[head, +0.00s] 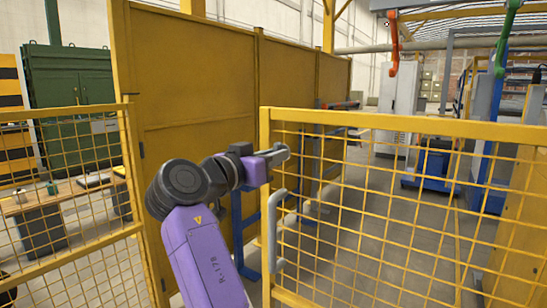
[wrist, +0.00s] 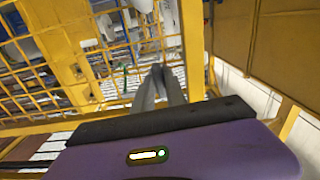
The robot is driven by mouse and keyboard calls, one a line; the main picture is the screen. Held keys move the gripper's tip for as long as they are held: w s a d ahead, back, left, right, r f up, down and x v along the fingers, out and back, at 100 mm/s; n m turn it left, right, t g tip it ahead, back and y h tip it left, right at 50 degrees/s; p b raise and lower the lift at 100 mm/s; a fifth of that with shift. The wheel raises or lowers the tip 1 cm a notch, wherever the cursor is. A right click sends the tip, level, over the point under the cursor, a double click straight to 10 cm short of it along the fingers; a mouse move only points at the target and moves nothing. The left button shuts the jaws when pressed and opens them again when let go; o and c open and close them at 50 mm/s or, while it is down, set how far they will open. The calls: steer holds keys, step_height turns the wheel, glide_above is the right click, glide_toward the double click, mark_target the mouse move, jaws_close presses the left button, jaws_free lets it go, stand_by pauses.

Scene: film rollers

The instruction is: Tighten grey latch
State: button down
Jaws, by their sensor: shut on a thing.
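My gripper (head: 278,152) is at the upper left corner of the yellow mesh gate (head: 400,124), beside its post. Its grey fingers are shut on a small grey piece at the tips, seemingly the grey latch; the fingers and this piece blend together, so its outline is unclear. In the wrist view the gripper (wrist: 160,80) points away from the purple wrist, its fingers close together in front of yellow framework. A grey bow-shaped handle (head: 277,232) on the gate's left edge hangs below the gripper, apart from it.
A tall yellow panel wall (head: 205,90) stands behind my arm. Another mesh fence (head: 75,215) is at the left, with a green cabinet (head: 72,90) beyond. Blue stands (head: 247,225) show behind the gate. Open grey floor and machines lie beyond it at the right.

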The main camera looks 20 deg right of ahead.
steer(key=c, duration=1.4)
jaws_free()
steer(key=v, duration=0.8)
steer(key=shift+p, duration=0.3)
